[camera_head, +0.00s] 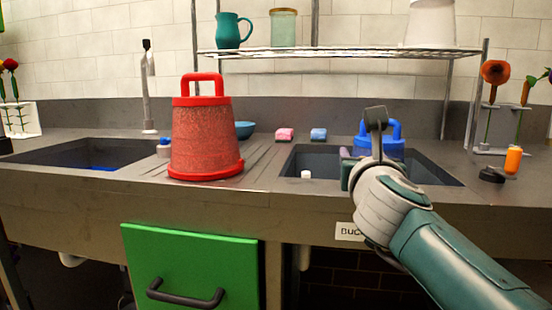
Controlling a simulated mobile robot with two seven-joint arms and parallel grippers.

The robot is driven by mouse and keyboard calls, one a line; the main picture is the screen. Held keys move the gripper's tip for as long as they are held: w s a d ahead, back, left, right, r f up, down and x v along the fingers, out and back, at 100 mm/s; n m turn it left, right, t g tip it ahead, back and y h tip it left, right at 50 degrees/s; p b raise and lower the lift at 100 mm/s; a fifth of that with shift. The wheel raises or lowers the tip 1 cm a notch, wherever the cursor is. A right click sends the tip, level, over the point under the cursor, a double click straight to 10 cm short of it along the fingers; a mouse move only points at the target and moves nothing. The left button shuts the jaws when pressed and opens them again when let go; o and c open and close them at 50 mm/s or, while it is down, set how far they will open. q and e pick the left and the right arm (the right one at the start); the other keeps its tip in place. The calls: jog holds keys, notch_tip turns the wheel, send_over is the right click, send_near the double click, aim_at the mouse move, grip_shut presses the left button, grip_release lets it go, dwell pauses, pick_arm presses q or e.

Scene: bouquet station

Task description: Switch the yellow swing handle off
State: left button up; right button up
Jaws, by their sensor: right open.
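An orange-yellow handle (513,160) stands upright at the right end of the counter, beside a low black base (491,175). It is the only thing in view that resembles the yellow swing handle; I cannot tell its switch position. My right gripper (366,145) is open over the right sink basin, well to the left of the handle and apart from it. It hides part of the basin and of a blue-handled object behind it. My left gripper is not in view.
A red bucket-like container (206,140) stands between the left sink (75,153) and the right sink (296,163). A flower rack (488,135) stands behind the handle. A wire shelf (340,52) hangs above.

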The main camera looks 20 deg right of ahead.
jog(key=shift+w+d, duration=0.15)
jog(key=shift+w, duration=0.1)
grip_shut()
dwell(0.3)
